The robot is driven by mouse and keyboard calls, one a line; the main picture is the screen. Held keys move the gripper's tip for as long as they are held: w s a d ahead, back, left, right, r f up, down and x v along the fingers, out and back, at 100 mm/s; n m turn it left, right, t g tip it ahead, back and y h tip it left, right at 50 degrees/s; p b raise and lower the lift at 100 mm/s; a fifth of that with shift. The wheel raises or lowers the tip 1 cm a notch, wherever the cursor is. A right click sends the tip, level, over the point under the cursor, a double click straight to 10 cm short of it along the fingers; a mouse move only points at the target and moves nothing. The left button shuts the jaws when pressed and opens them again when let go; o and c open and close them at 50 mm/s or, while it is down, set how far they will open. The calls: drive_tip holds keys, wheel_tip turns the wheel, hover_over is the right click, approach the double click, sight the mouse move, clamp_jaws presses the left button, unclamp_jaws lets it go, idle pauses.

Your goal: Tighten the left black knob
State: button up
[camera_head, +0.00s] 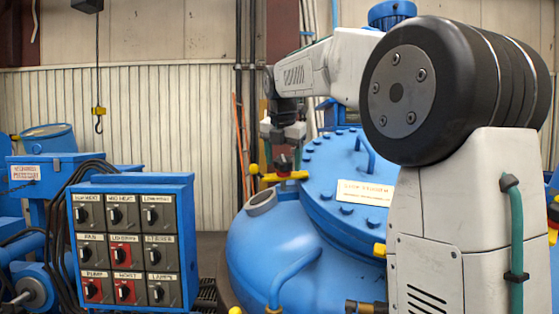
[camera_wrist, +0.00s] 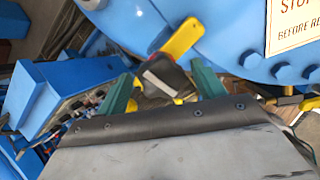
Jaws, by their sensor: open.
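A dark knob (camera_wrist: 165,76) with a pale stripe and some red sits at a yellow bar (camera_wrist: 183,40) in the wrist view. It lies between the two green fingers of my gripper (camera_wrist: 163,86), with gaps visible on both sides. My gripper (camera_head: 284,160) is open. In the head view it points down above a yellow crossbar (camera_head: 286,176) at the left of the blue vessel lid (camera_head: 335,165). The gripper and crossbar hide most of the knob there. I cannot tell the exact height of the fingers relative to it.
A blue control box (camera_head: 132,185) with several switches stands at the front left; it also shows in the wrist view (camera_wrist: 60,85). A hook (camera_head: 98,118) hangs at the back left.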

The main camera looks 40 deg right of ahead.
drive_tip(key=shift+f, duration=0.15)
drive_tip(key=c, duration=1)
drive_tip(key=shift+o, duration=0.2)
drive_tip(key=shift+a, duration=0.35)
drive_tip(key=shift+d, duration=0.25)
drive_tip(key=shift+c, duration=0.2)
drive_tip(key=shift+m, duration=0.4)
